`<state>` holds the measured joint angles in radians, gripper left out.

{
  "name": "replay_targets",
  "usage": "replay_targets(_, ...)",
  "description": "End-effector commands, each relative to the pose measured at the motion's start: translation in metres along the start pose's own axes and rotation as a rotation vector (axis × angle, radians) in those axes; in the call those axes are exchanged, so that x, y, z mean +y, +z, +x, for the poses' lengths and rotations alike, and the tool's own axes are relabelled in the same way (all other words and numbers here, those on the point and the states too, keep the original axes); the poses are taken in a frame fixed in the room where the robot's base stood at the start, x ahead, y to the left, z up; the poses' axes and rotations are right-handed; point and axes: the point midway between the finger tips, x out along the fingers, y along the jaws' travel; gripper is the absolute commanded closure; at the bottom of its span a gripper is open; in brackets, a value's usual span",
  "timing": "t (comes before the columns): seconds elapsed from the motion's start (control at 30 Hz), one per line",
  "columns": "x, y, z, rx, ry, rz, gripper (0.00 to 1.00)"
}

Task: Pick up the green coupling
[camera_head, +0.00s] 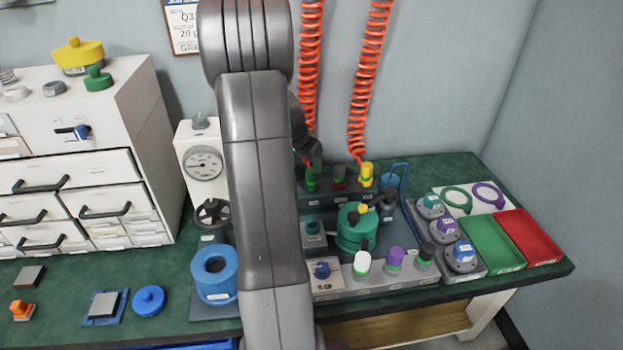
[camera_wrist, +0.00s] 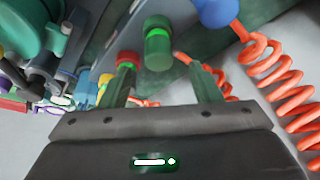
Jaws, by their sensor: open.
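The green coupling (camera_head: 311,180) stands upright at the left end of a dark rack at the back of the bench. In the wrist view the green coupling (camera_wrist: 158,46) is a ribbed green cylinder with a bright green ring, just beyond the fingertips. My gripper (camera_wrist: 161,78) is open, its two fingers apart and nothing between them. The coupling lies ahead, roughly in line with the gap. In the head view my arm hides most of the gripper.
A red coupling (camera_head: 339,176) and a yellow coupling (camera_head: 366,174) stand beside it in the rack. Orange coiled hoses (camera_head: 364,80) hang close behind; one coil (camera_wrist: 275,75) is near my right finger. A gauge unit (camera_head: 204,164) stands left. Trays (camera_head: 493,245) lie at right.

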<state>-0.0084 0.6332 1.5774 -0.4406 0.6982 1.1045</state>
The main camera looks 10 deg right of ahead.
Motion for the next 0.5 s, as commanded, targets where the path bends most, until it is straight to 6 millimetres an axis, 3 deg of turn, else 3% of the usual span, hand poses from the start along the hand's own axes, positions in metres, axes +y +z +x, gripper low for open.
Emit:
replay_targets(0.3,0.002,-0.001,0.044,-0.002,0.002,-0.001,0.43)
replay_targets(0.5,0.002,-0.002,0.049,0.0,0.0,-0.001,0.43)
